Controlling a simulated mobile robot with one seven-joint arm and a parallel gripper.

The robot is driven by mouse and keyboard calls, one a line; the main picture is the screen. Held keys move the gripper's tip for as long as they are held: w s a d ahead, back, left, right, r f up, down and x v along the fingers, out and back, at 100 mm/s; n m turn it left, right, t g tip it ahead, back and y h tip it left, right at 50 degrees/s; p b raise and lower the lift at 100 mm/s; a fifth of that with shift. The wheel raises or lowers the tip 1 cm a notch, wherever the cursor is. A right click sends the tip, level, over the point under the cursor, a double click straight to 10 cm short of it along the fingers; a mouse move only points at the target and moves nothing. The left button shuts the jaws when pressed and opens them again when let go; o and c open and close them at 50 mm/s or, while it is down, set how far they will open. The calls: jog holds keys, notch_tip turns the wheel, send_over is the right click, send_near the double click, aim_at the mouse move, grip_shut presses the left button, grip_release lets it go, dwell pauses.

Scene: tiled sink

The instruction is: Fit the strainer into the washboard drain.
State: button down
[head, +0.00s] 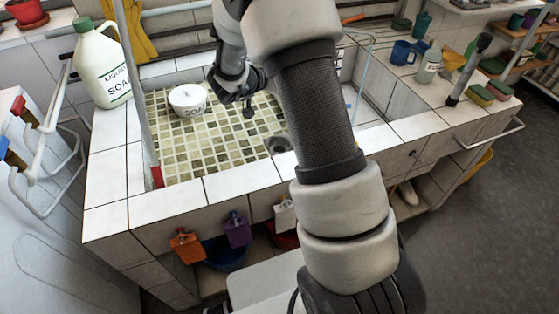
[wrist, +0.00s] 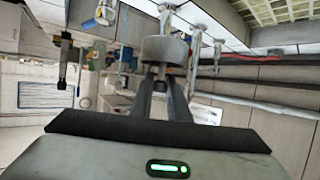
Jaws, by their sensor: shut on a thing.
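My gripper (head: 247,99) hangs over the mosaic-tiled basin (head: 195,150), right of the white soap bowl, with its fingers down. In the wrist view my gripper (wrist: 166,72) is shut on a small grey round piece, which looks like the strainer (wrist: 165,47). In the head view the strainer (head: 248,112) is a small dark shape below the fingers. A dark round drain (head: 279,145) shows at the basin's front right, apart from the strainer and nearer the camera. My arm hides part of the sink to its right, so I cannot tell whether another drain is there.
The white soap bowl (head: 188,100) stands in the basin. A large soap jug (head: 102,65) is on the left rim. Blue mugs (head: 402,53), a bottle (head: 430,66) and sponges (head: 481,96) crowd the right counter. White tiled rims surround the basin.

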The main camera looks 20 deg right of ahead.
jog(key=shift+s+a+f+m+g+h+b, duration=0.55)
jog(key=shift+f+m+g+b, duration=0.85)
jog(key=shift+f, duration=2.25)
jog(key=shift+s+a+f+m+g+h+b, duration=0.4)
jog(key=shift+a+f+m+g+b, duration=0.95)
jog(key=shift+f, duration=2.25)
jog(key=shift+s+a+f+m+g+h+b, duration=0.2)
jog(key=shift+s+f+m+g+b, duration=0.65)
jog(key=shift+f+b, duration=1.95)
jog(key=shift+w+d+f+p, duration=0.1)
jog(key=shift+f+p, duration=0.35)
jog(key=shift+p, duration=0.05)
jog(key=shift+w+d+f+p, duration=0.1)
jog(key=shift+f+p, duration=0.3)
jog(key=shift+p, duration=0.05)
